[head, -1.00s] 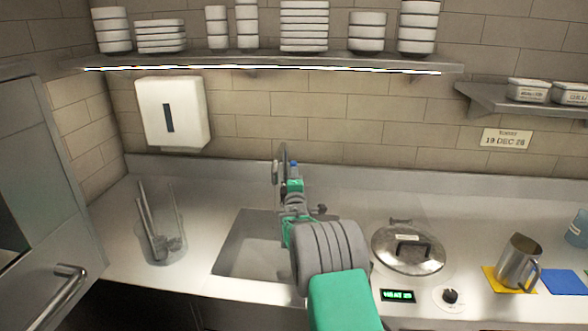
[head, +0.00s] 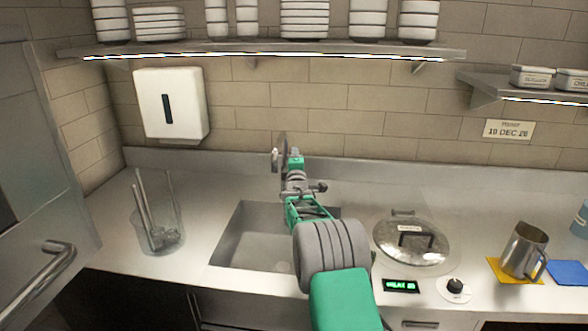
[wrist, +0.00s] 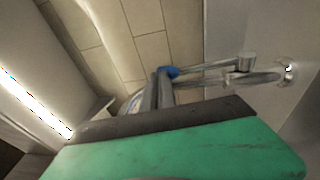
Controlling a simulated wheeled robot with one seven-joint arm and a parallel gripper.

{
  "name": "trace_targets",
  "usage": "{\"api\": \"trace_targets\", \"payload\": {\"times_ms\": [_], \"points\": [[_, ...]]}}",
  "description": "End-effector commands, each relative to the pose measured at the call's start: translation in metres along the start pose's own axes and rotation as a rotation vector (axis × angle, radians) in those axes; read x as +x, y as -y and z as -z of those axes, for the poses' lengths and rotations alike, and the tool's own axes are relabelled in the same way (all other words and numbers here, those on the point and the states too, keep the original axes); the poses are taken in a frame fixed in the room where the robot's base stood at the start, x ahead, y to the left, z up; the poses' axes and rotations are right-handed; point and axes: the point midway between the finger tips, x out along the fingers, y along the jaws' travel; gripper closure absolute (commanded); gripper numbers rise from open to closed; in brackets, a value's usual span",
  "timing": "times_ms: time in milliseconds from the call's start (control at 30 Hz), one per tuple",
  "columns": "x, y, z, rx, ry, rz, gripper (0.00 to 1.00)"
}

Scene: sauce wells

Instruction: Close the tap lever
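The metal tap (head: 283,148) stands at the back of the sink, partly hidden by my arm in the head view. In the wrist view its metal pipework (wrist: 235,66) runs off to the right. A blue tip (wrist: 168,72), seemingly the lever's end, shows right at my fingertips; whether they touch it I cannot tell. The lever's angle is not clear. My gripper (head: 295,158) is at the tap, and in the wrist view its two dark fingers lie close side by side with no clear gap.
The sink basin (head: 240,240) lies below my arm. A clear container with utensils (head: 158,225) stands left, a lidded pot (head: 412,245) right, and a metal jug (head: 522,250) farther right. A shelf of bowls (head: 270,48) and a dispenser (head: 170,103) are behind.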

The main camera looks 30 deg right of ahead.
Motion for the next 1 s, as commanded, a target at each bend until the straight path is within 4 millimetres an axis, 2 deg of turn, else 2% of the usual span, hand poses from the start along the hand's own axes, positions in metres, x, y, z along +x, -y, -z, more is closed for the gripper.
{"api": "trace_targets", "payload": {"times_ms": [233,367,567,800,1000], "points": [[0.001,-0.006,0.000,0.001,0.000,-0.008,1.00],[-0.005,-0.006,0.001,0.001,0.000,-0.009,1.00],[-0.040,-0.010,0.002,0.001,0.003,-0.006,1.00],[-0.098,-0.020,0.005,0.001,-0.001,-0.004,1.00],[-0.126,-0.024,0.005,0.000,-0.001,-0.002,1.00]]}}
